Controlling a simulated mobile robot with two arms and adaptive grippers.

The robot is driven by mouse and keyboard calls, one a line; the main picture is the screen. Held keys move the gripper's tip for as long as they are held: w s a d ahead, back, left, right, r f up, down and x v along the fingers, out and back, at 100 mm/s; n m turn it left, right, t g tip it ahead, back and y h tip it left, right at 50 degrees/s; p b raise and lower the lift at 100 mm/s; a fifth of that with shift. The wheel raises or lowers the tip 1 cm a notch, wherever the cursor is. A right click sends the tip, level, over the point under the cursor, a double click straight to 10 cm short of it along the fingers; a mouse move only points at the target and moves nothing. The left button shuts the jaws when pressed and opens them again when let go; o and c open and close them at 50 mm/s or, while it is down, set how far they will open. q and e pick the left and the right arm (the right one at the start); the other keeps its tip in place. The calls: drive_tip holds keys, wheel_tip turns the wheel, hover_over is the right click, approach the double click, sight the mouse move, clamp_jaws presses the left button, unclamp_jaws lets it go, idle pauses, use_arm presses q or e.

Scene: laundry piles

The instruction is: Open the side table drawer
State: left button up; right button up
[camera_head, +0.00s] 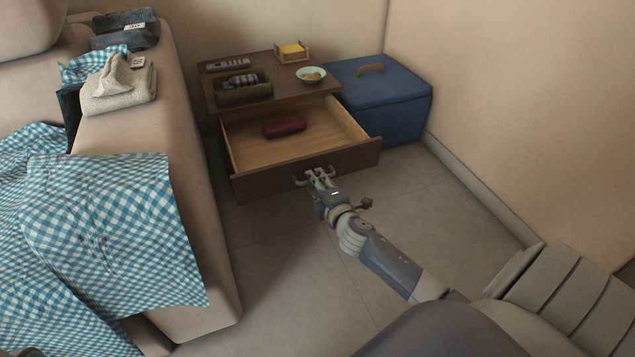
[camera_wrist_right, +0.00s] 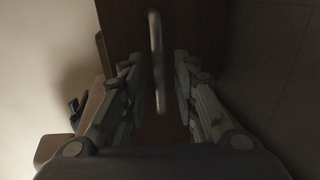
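The brown wooden side table (camera_head: 213,100) stands against the back wall. Its drawer (camera_head: 262,180) is pulled well out, showing the pale wooden inside with a dark red case (camera_head: 284,126) lying in it. My right gripper (camera_head: 318,178) is at the drawer front, at the handle (camera_head: 299,182). In the right wrist view the bar handle (camera_wrist_right: 157,62) lies between the two spread fingers of my right gripper (camera_wrist_right: 157,85), with a gap visible on each side. The gripper partly hides the handle in the head view. My left gripper is not in view.
On the tabletop are a remote (camera_head: 228,65), a dark green tray (camera_head: 243,96), a small bowl (camera_head: 311,74) and a yellow-filled holder (camera_head: 292,52). A blue box (camera_head: 385,100) stands right of the table. A sofa (camera_head: 185,130) with checked cloth stands left. Floor before the drawer is clear.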

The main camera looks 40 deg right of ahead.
drive_tip(key=shift+s, duration=0.1)
drive_tip(key=v, duration=1.1)
drive_tip(key=shift+s+a, duration=0.15)
drive_tip(key=shift+s, duration=0.2)
